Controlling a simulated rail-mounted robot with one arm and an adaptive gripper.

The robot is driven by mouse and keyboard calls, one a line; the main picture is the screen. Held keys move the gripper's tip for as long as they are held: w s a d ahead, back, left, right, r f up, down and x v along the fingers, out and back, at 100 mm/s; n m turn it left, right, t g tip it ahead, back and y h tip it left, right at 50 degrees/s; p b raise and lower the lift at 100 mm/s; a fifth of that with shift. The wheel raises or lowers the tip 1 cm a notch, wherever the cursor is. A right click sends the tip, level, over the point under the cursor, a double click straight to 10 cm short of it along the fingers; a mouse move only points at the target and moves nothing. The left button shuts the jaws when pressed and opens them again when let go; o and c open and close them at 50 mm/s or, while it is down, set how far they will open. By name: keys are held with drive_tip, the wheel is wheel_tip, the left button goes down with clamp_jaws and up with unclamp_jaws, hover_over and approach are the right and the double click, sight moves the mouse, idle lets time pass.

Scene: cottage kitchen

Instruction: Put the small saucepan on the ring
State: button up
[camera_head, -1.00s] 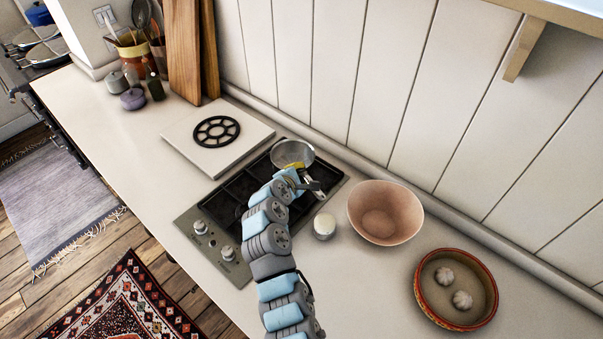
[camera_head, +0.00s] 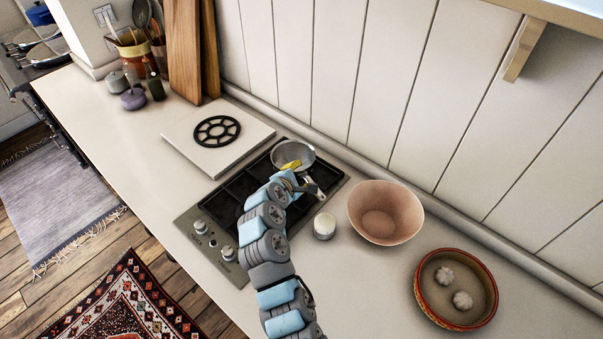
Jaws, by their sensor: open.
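The small saucepan (camera_head: 298,149), a grey metal pan, sits upright at the back right end of the dark hob (camera_head: 240,190). Its handle points toward the front right, partly hidden by my gripper. A black spoked ring (camera_head: 216,131) lies on a square white slab left of the hob, with nothing on it. My gripper (camera_head: 309,187) is open at the near side of the saucepan, close to its handle. I cannot tell whether the fingers touch the handle or stand on both sides of it.
A white jar (camera_head: 325,226) stands right of the hob, close to my gripper. A pink bowl (camera_head: 385,212) and a red-rimmed dish (camera_head: 456,289) with garlic are further right. Cutting boards (camera_head: 184,50) lean at the back left. The panelled wall is close behind the saucepan.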

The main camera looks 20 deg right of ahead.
drive_tip(key=v, duration=1)
drive_tip(key=shift+f, duration=0.1)
idle(0.5)
